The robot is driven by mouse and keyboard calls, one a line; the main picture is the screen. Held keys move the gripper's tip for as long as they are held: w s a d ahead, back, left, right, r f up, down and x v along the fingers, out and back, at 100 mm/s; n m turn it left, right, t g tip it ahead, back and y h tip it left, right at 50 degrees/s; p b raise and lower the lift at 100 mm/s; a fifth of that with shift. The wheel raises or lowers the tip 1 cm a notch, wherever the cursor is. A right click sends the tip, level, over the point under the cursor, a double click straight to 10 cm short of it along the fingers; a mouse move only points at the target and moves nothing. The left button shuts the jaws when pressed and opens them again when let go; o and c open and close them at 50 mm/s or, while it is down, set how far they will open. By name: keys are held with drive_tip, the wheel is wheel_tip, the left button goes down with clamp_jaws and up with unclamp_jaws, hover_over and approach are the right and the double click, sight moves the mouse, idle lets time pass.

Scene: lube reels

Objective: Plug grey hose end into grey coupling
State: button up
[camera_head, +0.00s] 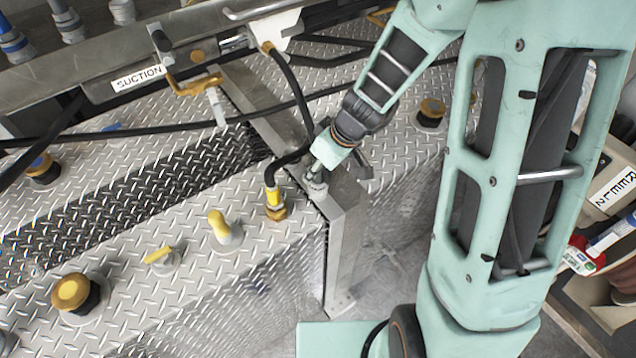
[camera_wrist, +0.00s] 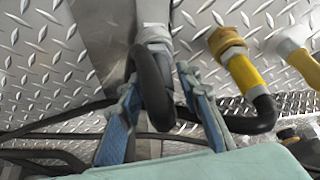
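The grey hose end (camera_wrist: 153,46) shows in the wrist view at the top of a bent black hose (camera_wrist: 150,88). In the head view, a grey fitting (camera_head: 315,184) stands at the corner of the diamond-plate tank top, directly below my gripper (camera_head: 320,162). The grey hose end and grey coupling look in line there, but I cannot tell them apart or see how deep one sits in the other. In the wrist view, the two blue fingers of my gripper (camera_wrist: 159,82) close in on both sides of the hose just below its end. The fingers hide part of it.
A yellow hose end (camera_head: 272,196) stands in a brass coupling just left of my gripper; it also shows in the wrist view (camera_wrist: 243,72). Yellow-capped fittings (camera_head: 222,228) stand farther left. Black hoses (camera_head: 250,117) cross behind. A metal upright (camera_head: 345,230) stands at the tank corner.

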clamp_jaws()
drive_tip(key=shift+r, duration=0.2)
